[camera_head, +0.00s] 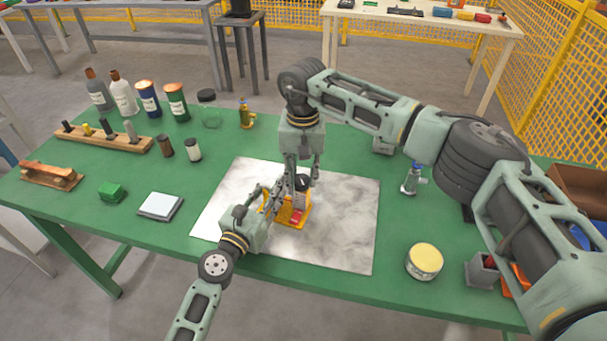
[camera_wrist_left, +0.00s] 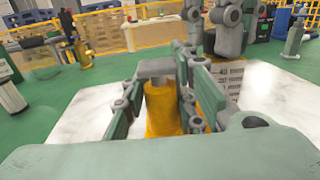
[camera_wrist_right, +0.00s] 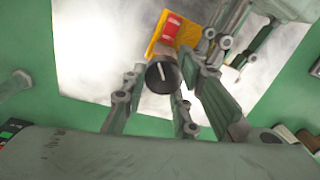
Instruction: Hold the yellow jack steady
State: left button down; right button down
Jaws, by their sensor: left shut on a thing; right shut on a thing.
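The yellow jack (camera_head: 292,217) stands on the pale metal sheet (camera_head: 345,235) in the middle of the green table, with a red patch on its base. My left gripper (camera_head: 275,197) reaches in from the near left and is shut on the jack; its yellow post (camera_wrist_left: 162,110) shows between the fingers in the left wrist view. My right gripper (camera_head: 298,180) points down from above, shut on a dark round part (camera_wrist_right: 163,76) with a pale line on it, at the jack. The fingers partly hide the jack. A pale block with dark lines (camera_wrist_left: 229,78) stands behind the left fingers.
A yellow-lidded tin (camera_head: 424,260) and a small silver bottle (camera_head: 411,179) stand right of the sheet. A white square pad (camera_head: 160,206) and a green block (camera_head: 112,192) lie on the left. Several bottles and a wooden rack (camera_head: 105,141) stand at the back left.

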aim_at(301, 182)
jog(key=shift+d+m, duration=0.35)
jog(key=shift+m, duration=0.25)
jog(key=m, duration=0.4)
jog(key=shift+s+m, duration=0.15)
jog(key=shift+m, duration=0.15)
jog(key=m, duration=0.6)
jog(key=shift+s+a+m, duration=0.15)
jog(key=shift+a+m, duration=0.1)
jog(key=shift+m, duration=0.05)
dwell(0.4)
jog(key=c, duration=1.6)
grip_release()
jog(key=shift+o, duration=0.2)
jog(key=shift+r, duration=0.1)
jog(key=shift+s+a+r, duration=0.1)
jog(key=shift+a+r, duration=0.05)
jog(key=shift+r, duration=1.85)
jog(key=shift+a+r, duration=0.15)
jog(key=shift+r, duration=1.8)
